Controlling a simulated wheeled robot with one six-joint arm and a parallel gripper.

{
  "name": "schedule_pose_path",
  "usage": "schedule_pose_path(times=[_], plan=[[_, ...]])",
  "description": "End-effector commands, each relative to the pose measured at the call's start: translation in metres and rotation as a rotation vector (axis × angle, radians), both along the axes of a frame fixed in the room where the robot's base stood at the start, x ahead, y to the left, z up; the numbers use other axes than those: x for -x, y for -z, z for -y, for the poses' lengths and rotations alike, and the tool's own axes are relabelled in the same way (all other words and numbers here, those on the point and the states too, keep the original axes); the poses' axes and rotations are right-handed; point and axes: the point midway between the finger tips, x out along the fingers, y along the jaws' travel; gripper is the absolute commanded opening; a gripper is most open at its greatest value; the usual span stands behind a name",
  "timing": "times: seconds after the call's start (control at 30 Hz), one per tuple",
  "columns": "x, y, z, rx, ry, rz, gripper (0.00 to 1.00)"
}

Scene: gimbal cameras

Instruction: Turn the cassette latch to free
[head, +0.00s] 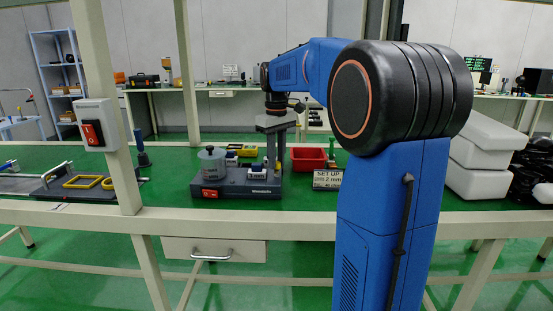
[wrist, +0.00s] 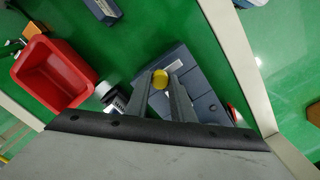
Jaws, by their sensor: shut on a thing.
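A dark grey machine (head: 235,184) with a grey cylinder (head: 212,162) on it stands on the green bench in the head view. Its grey body (wrist: 200,80) also fills the middle right of the wrist view. My gripper (head: 271,165) points down over the machine's right end. In the wrist view my gripper (wrist: 160,85) is shut on a yellow round knob (wrist: 159,78), which looks like the cassette latch. The fingers cover part of the knob, and its turn position cannot be told.
A red bin (head: 308,158) stands right of the machine, close beside my gripper in the wrist view. White boxes (head: 485,150) are at the right. A bench post with a red switch (head: 92,132) rises at the left.

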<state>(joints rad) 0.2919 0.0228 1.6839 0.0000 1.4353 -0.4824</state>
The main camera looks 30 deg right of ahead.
Motion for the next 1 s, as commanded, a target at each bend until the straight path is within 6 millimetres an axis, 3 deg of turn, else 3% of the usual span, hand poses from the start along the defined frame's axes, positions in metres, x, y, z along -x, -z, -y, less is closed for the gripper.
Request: schedule_pose_path(times=[0.5, 0.53, 0.6, 1.0], plan=[[-0.0005, -0.0009, 0.0002, 0.002, -0.016, 0.002, 0.00], [-0.0004, -0.0010, 0.0002, 0.002, -0.016, 0.002, 0.29], [-0.0004, -0.0009, 0.0002, 0.001, -0.016, 0.002, 0.40], [-0.0007, -0.0073, 0.0002, 0.001, -0.016, 0.002, 0.40]])
